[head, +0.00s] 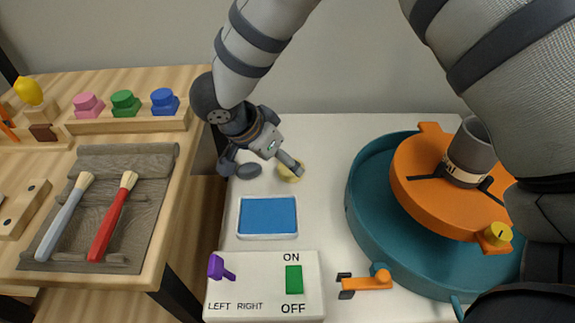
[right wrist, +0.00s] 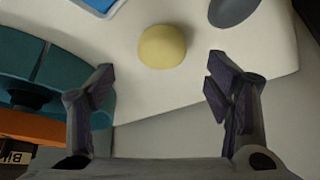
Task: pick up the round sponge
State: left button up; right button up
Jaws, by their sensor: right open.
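The round sponge (right wrist: 162,46) is a pale yellow dome on the white table top. In the right wrist view it lies beyond my fingertips, between their lines, touching neither. In the head view the sponge (head: 291,175) is partly hidden behind a finger of my right gripper. My right gripper (head: 260,166) is open and empty, pointing down towards the table; its two spread fingers also show in the right wrist view (right wrist: 160,80). My left gripper is not in view.
A grey oval piece (head: 248,171) lies close left of the sponge. A blue-topped tray (head: 267,216) and a switch panel (head: 265,287) are nearer. A teal basin (head: 365,215) with an orange wheel (head: 420,180) stands right. A wooden table (head: 150,225) with brushes is left.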

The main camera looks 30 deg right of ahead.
jog(key=x, duration=0.6)
jog(key=shift+w+d, duration=0.1)
jog(key=shift+r, duration=0.1)
jog(key=c, duration=0.9)
